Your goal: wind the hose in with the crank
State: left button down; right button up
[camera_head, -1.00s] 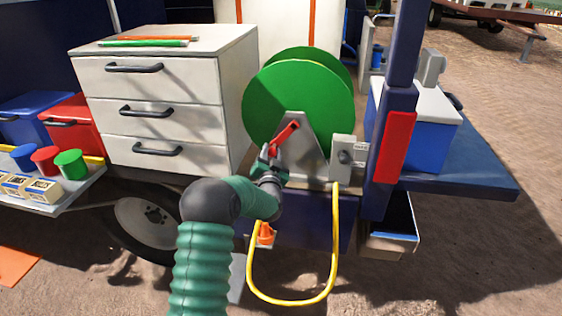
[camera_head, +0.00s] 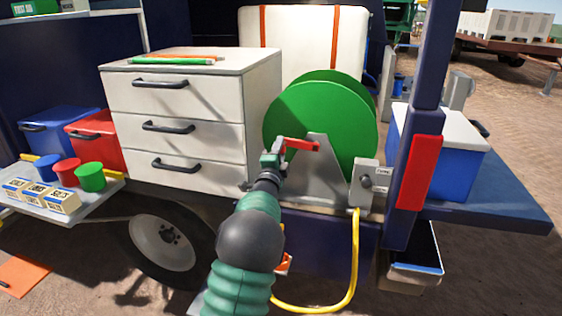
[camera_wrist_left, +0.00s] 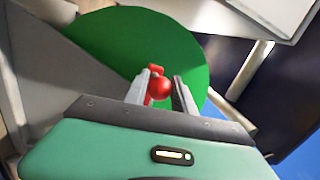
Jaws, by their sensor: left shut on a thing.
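The green hose reel (camera_head: 325,115) stands on the vehicle's deck behind a grey bracket (camera_head: 318,172). Its red crank (camera_head: 301,145) points left from the hub, roughly level. My left gripper (camera_head: 274,160) is at the crank's outer end. In the left wrist view, the fingers (camera_wrist_left: 161,90) are closed around the red ball-like knob (camera_wrist_left: 159,87), with the green reel disc (camera_wrist_left: 130,45) behind. The yellow hose (camera_head: 354,262) hangs in a loop from the grey box (camera_head: 366,184) beside the reel; my arm hides part of it. My right gripper is not in view.
A white drawer cabinet (camera_head: 190,124) stands left of the reel. A blue post with a red panel (camera_head: 419,172) and a white-lidded blue cooler (camera_head: 448,160) stand to the right. A shelf with cups and small boxes (camera_head: 41,198) juts out at the left.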

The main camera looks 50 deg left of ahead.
pick_arm(q)
jog(key=r+m, duration=0.1)
jog(key=m, duration=0.1)
jog(key=r+m+b, duration=0.1)
jog(key=d+r+m+h+b, duration=0.1)
jog(key=m, duration=0.1)
jog(key=shift+w+d+r+m+t, duration=0.1)
jog(key=shift+w+r+m+t, duration=0.2)
jog(key=shift+w+r, duration=0.1)
jog(key=shift+w+d+r+m+h+b, duration=0.25)
jog(key=shift+d+r+m+b, duration=0.15)
jog(key=shift+m, duration=0.45)
jog(key=shift+w+d+r+m+h+b, duration=0.25)
jog(key=shift+r+m, duration=0.2)
jog(key=shift+m, duration=0.35)
jog(key=shift+w+d+r+m+h+b, duration=0.1)
jog(key=shift+d+r+m+h+b, duration=0.25)
jog(key=shift+m, duration=0.5)
jog(key=shift+r, duration=0.1)
jog(key=shift+t, duration=0.3)
jog(key=c, duration=1.5)
grip_release()
jog(key=o, duration=0.4)
jog(key=shift+w+d, duration=0.1)
jog(key=shift+d, duration=0.05)
jog(key=shift+o, duration=0.2)
jog(key=shift+r, duration=0.1)
